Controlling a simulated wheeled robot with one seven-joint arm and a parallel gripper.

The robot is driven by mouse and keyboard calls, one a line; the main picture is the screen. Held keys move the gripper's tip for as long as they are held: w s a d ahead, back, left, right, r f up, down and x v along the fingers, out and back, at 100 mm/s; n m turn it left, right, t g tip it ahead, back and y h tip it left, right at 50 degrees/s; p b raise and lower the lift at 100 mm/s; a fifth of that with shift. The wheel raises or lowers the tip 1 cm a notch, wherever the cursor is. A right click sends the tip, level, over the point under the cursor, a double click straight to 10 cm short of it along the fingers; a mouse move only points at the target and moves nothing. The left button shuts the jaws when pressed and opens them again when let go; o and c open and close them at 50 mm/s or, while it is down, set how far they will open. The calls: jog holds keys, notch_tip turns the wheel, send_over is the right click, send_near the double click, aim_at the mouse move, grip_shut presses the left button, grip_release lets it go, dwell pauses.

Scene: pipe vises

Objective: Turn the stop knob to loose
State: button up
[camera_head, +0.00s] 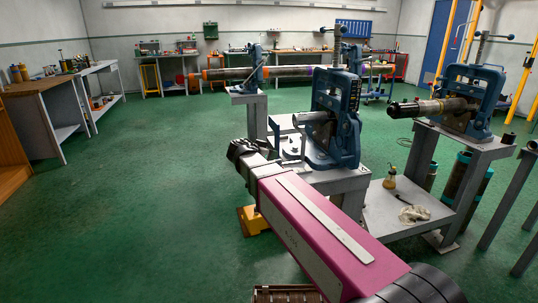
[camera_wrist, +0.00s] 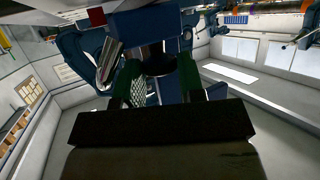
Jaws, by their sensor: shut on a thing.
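The nearest blue pipe vise (camera_head: 345,110) stands on a grey metal stand in the middle of the head view. My gripper (camera_head: 243,148) is at its left, at the end of my pink arm, and looks dark there. In the wrist view my gripper (camera_wrist: 160,80) has a green-padded finger on each side of a dark, rounded piece (camera_wrist: 158,64), which I take for the stop knob. The fingers are shut on it, under blue vise parts. The knob's setting cannot be read, and in the head view I cannot make it out.
A second blue vise (camera_head: 472,98) holds a pipe on a stand at the right. A third vise (camera_head: 257,68) behind holds a long pipe with orange bands. A low grey shelf (camera_head: 385,213) carries a small bottle and a rag. The green floor at the left is clear.

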dwell(0.3)
jog(key=o, duration=0.9)
jog(key=shift+s, duration=0.1)
